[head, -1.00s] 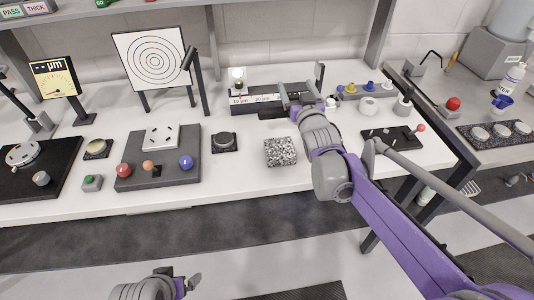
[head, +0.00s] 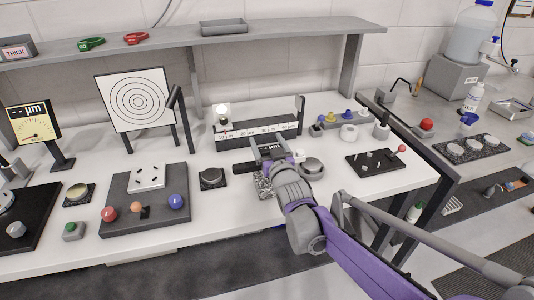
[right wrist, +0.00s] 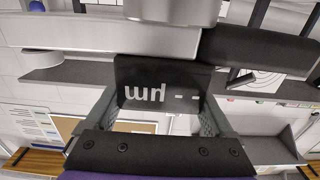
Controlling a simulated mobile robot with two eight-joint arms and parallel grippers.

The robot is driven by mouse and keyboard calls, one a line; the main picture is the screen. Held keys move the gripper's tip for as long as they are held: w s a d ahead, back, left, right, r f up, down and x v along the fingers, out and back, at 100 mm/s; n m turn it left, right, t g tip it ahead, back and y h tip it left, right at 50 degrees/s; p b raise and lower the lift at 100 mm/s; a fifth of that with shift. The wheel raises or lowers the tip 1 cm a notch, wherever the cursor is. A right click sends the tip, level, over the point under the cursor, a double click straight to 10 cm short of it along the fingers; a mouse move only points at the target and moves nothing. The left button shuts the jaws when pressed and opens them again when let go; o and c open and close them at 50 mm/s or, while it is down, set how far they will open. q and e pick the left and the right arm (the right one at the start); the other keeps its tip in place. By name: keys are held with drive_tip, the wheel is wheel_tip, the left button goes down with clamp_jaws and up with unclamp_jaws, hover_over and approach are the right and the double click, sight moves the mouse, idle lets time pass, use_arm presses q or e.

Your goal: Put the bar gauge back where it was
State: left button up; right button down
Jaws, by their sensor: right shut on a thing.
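My right gripper (head: 268,154) is shut on the bar gauge (head: 245,168), a dark body with a black "µm" display. It is over the middle of the white table, in front of the long scale rail. In the right wrist view the display of the gauge (right wrist: 158,90) reads "-- µm" upside down between the two fingers. The grey scale rail (head: 260,137), marked with several µm values, stands at the back with an upright at its right end. A speckled block (head: 264,187) is partly hidden by my gripper; I cannot tell whether the gauge touches it. My left gripper is out of view.
A round puck on a black base (head: 212,178) stands left of the block. Further left is a grey board (head: 146,200) with coloured knobs. A target panel (head: 136,99) stands behind. A black board with pegs (head: 375,163) and a white ring (head: 349,132) are at right.

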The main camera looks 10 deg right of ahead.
drive_tip(key=shift+f, duration=1.55)
drive_tip(key=shift+f+b, duration=0.2)
drive_tip(key=shift+b, duration=0.1)
unclamp_jaws()
